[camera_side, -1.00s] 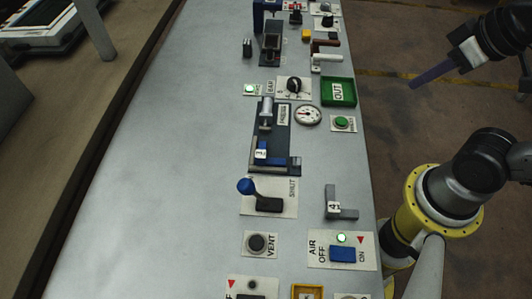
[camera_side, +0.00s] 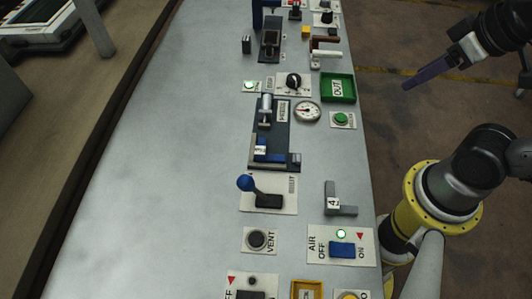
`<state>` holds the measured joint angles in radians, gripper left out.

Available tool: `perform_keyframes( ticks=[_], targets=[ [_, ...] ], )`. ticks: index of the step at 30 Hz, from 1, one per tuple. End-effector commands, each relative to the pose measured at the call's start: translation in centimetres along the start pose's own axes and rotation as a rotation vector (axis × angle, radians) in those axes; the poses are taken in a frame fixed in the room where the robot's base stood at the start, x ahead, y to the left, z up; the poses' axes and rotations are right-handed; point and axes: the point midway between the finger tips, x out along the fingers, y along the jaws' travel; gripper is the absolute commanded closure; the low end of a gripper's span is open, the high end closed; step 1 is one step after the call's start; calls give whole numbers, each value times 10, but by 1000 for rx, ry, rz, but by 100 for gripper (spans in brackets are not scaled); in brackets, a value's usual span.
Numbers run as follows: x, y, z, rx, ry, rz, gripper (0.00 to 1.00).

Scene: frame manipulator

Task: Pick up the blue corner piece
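A blue corner piece (camera_side: 261,153) with a white number label sits in the dark press fixture (camera_side: 282,128) at the middle of the panel. The press's grey cylinder (camera_side: 266,110) stands just behind it. My gripper (camera_side: 428,73) is at the upper right, off the panel's right edge and well apart from the piece. A long dark purple bar-like part extends from its pale mount down to the left. I cannot tell whether this bar is the fingers side-on or something held.
A grey corner piece (camera_side: 338,203) marked 4 lies at the panel's right. A blue-knobbed lever (camera_side: 246,183) stands in front of the press. A green OUT tray (camera_side: 339,88) and a gauge (camera_side: 307,111) are to the press's right. The panel's left side is clear.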

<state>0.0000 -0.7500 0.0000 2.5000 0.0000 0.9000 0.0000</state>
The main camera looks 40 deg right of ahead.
Motion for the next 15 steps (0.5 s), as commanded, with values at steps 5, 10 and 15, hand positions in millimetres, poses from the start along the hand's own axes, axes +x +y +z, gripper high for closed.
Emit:
perform_keyframes(
  ticks=[5, 10, 15],
  targets=[
    [0, 0, 0, 0, 0, 0, 32],
    [0, 0, 0, -7, 0, 0, 32],
    [-1, 0, 0, -162, -3, 0, 32]
  ],
)
